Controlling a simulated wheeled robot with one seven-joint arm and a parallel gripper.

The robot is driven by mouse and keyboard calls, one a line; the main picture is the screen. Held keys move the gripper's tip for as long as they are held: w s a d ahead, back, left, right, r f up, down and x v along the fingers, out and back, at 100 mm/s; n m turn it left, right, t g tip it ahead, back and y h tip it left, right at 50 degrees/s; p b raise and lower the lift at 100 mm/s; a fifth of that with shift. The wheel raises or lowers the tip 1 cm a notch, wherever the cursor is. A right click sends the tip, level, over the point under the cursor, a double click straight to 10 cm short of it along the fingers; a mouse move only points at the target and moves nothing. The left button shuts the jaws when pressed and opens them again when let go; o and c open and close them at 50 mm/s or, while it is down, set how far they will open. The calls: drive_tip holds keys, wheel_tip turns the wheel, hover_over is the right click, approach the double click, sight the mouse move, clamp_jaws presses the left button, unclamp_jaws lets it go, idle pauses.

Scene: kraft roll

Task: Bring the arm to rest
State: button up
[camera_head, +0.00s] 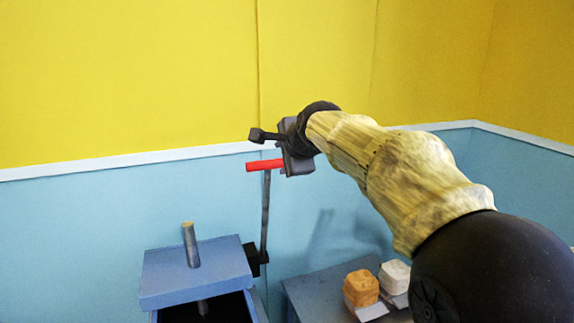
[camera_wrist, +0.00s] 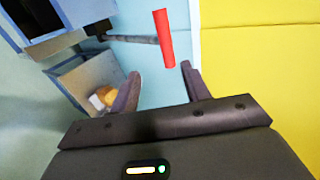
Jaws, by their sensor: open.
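My gripper (camera_head: 268,148) is raised in front of the wall at the end of my outstretched arm. In the wrist view its two fingers (camera_wrist: 163,82) are apart with nothing between them. A red handle bar (camera_head: 263,165) sits on top of a thin grey lever (camera_head: 265,215). In the head view the bar lies just below the visible fingertip, and its right end meets the gripper's outline. In the wrist view the red bar (camera_wrist: 164,38) shows just beyond the fingertips, in line with the gap. I cannot tell whether it touches a finger.
A blue box (camera_head: 195,275) with a dark opening and an upright grey post (camera_head: 190,245) stands left of the lever's foot. A grey-blue stand (camera_head: 310,290) on the right bears an orange lump (camera_head: 361,287) and a white lump (camera_head: 395,276). Free space lies left of my gripper.

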drive_tip(key=shift+v, duration=0.9)
drive_tip(key=s+d+f+n+g+h+b, duration=0.1)
drive_tip(key=s+d+f+n, duration=0.15)
drive_tip(key=f, duration=0.55)
drive_tip(key=s+d+f+n+g+h+b, duration=0.15)
drive_tip(key=d+f, duration=0.25)
drive_tip(key=f, duration=0.4)
drive_tip(key=s+d+f+n+g+h+b, duration=0.1)
drive_tip(key=s+d+f+n+b, duration=0.2)
drive_tip(key=f, duration=0.5)
drive_tip(key=s+d+f+n+g+b, duration=0.1)
drive_tip(key=s+d+f+n+g, duration=0.1)
drive_tip(key=s+f, duration=0.7)
drive_tip(key=s+d+f+n+g+b, duration=0.1)
drive_tip(key=s+d+f+n, duration=0.3)
drive_tip(key=s+f, duration=0.5)
drive_tip(key=shift+s+d+f+n+g+h, duration=0.35)
drive_tip(key=shift+d+f+g+h, duration=0.1)
drive_tip(key=shift+d+f+g, duration=0.45)
drive_tip(key=shift+c, duration=0.2)
